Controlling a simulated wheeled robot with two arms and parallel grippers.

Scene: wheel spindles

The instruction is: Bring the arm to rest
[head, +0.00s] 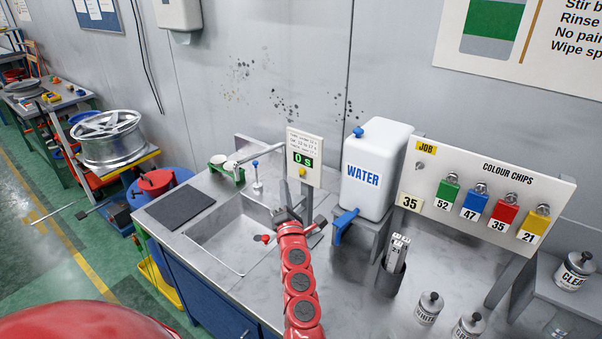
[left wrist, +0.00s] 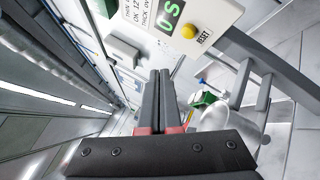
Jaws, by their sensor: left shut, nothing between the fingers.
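My left arm is red and comes up from the bottom of the head view. Its left gripper (head: 284,188) is at the right side of the sink, in front of the timer post. In the left wrist view the two dark fingers (left wrist: 160,85) lie together, with nothing between them. The timer (head: 305,158) reads 0 s and has a yellow button; it also shows above the fingers in the left wrist view (left wrist: 190,18). My right gripper is not in view.
The sink (head: 212,250) lies left of the gripper. A white water container (head: 373,165) with a blue tap stands to its right. A dark cup (head: 391,278) and labelled pots (head: 428,308) stand on the steel bench. A colour chip board (head: 480,195) stands behind them.

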